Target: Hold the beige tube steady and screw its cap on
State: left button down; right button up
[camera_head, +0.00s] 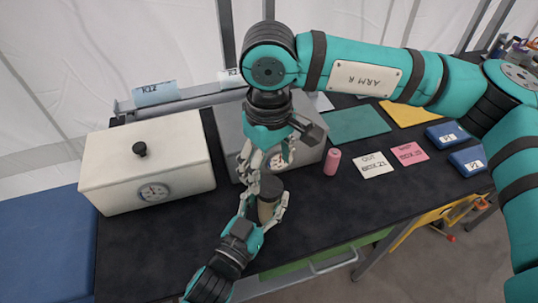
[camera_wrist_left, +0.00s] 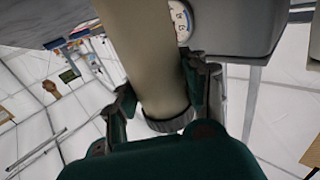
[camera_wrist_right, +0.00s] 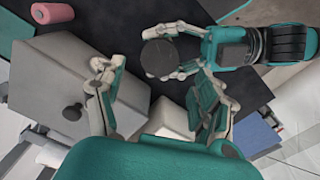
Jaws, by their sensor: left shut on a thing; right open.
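The beige tube (camera_head: 267,207) stands upright over the table's front edge, and it also shows in the left wrist view (camera_wrist_left: 150,65). My left gripper (camera_head: 263,212) is shut around it. A dark round cap (camera_head: 271,187) sits on the tube's upper end. In the right wrist view the cap (camera_wrist_right: 159,58) faces me as a dark disc; how tightly it is screwed cannot be told. My right gripper (camera_head: 267,160) is open above and behind the cap, with its fingers pointing down. In the right wrist view its fingers (camera_wrist_right: 147,75) are spread wide and hold nothing.
A white box (camera_head: 150,170) with a knob and gauge stands left. A grey box (camera_head: 232,125) stands behind the grippers. A pink cylinder (camera_head: 332,162), a white card (camera_head: 373,164), a pink card (camera_head: 409,154) and blue blocks (camera_head: 467,160) lie right. Dark tabletop (camera_head: 300,230) is clear right of the tube.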

aim_at(269, 186)
notch_tip(269, 186, down, 6)
dwell(0.4)
jog(key=c, duration=1.2)
jog(key=m, duration=0.3)
jog(key=shift+c, duration=0.2)
jog(key=o, duration=1.3)
